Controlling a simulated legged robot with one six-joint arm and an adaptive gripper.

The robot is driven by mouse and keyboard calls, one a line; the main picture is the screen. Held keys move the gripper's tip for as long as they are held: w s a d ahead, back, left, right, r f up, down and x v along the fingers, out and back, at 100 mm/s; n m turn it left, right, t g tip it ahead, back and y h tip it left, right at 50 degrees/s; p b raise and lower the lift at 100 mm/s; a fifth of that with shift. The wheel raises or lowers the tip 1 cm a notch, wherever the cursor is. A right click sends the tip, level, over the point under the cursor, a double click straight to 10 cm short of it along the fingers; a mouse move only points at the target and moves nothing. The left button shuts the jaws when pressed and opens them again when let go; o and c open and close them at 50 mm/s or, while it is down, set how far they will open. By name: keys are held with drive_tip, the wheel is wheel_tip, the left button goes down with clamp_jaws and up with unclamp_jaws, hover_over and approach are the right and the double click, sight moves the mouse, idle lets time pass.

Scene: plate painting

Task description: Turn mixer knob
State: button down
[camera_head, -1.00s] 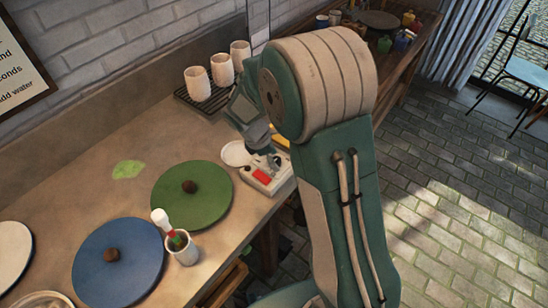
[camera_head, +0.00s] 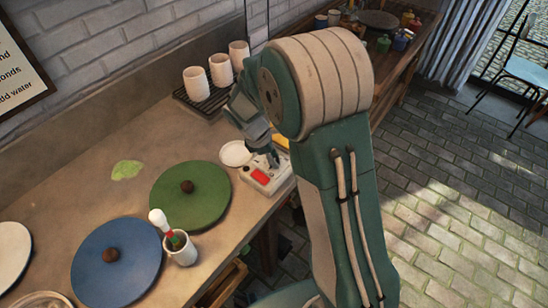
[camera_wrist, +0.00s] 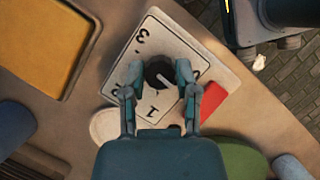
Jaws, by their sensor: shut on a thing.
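The mixer is a small pale box (camera_head: 254,179) with a red patch, near the front edge of the table in the head view. In the wrist view its white panel (camera_wrist: 140,65) carries printed numbers, with 3 and 1 readable. A round black knob (camera_wrist: 160,72) with a light pointer line sits on that panel. My gripper (camera_wrist: 160,77) is over the panel with its two fingers shut on the knob, one at each side. In the head view my gripper (camera_head: 270,160) reaches down onto the box, and the knob is hidden.
A green disc (camera_head: 215,200) and a blue disc (camera_head: 140,262), each with a brown lump, lie left of the mixer. A cup with brushes (camera_head: 182,254) stands by them. White cups (camera_head: 198,86) stand on a rack behind. A yellow-filled tray (camera_wrist: 40,40) is beside the mixer.

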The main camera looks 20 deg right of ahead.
drive_tip(key=m, duration=0.2)
drive_tip(key=m+g+y, duration=0.1)
drive_tip(key=m, duration=0.2)
drive_tip(key=shift+w+f+g, duration=0.1)
drive_tip(key=shift+w+g, duration=0.05)
drive_tip(key=shift+g, duration=0.15)
drive_tip(key=m, duration=0.2)
drive_tip(key=m+g+y, duration=0.1)
drive_tip(key=m, duration=0.2)
drive_tip(key=shift+m+y, duration=0.3)
drive_tip(key=shift+c, duration=1.8)
unclamp_jaws()
